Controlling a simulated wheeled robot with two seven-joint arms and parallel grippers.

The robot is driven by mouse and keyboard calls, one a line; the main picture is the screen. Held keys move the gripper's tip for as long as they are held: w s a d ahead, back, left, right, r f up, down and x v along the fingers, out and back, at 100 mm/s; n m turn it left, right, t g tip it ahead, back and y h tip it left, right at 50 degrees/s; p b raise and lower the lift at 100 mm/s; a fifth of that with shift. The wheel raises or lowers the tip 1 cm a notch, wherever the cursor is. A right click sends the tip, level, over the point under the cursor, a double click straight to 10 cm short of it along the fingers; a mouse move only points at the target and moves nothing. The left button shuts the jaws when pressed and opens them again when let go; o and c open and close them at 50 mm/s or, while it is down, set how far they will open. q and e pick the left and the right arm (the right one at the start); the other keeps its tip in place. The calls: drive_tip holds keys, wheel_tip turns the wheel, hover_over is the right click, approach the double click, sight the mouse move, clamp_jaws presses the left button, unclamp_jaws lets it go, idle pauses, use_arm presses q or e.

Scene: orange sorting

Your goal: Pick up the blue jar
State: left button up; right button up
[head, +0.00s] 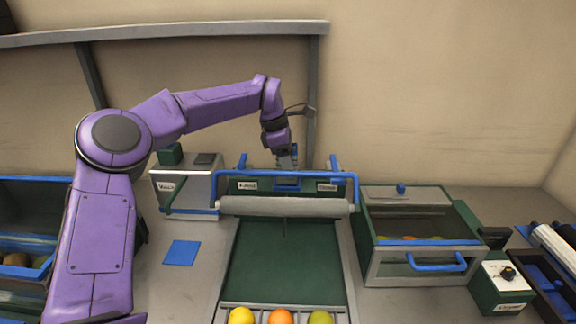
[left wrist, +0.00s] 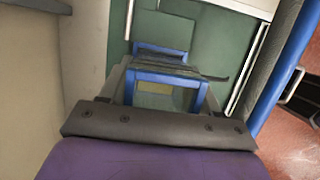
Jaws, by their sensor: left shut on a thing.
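I cannot make out a blue jar in either view. My left gripper (head: 288,160) points down at the back of the green sorting lane, over its labelled panel. It is shut on a blue U-shaped handle (left wrist: 165,78), which shows between the fingers in the left wrist view. In the head view a blue piece (head: 287,184) shows just under the fingertips. My right gripper is in neither view.
A blue rail and grey roller (head: 285,206) cross the lane (head: 280,255). Yellow, orange and green fruit lie at its front. A blue-handled drawer bin (head: 385,262) stands right. A flat blue square (head: 181,253) lies left. A control box (head: 500,290) stands far right.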

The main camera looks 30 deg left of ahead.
use_arm(q)
drive_tip(key=s+r+b, duration=0.1)
drive_tip(key=s+r, duration=0.3)
drive_tip(key=s+a+r+b, duration=0.1)
drive_tip(key=s+r, duration=0.3)
drive_tip(key=s+a+r+b, duration=0.1)
drive_tip(key=s+r+b, duration=0.1)
drive_tip(key=s, duration=0.3)
drive_tip(key=shift+v, duration=0.9)
drive_tip(key=shift+s+a+r, duration=0.15)
drive_tip(key=shift+s+r, duration=0.15)
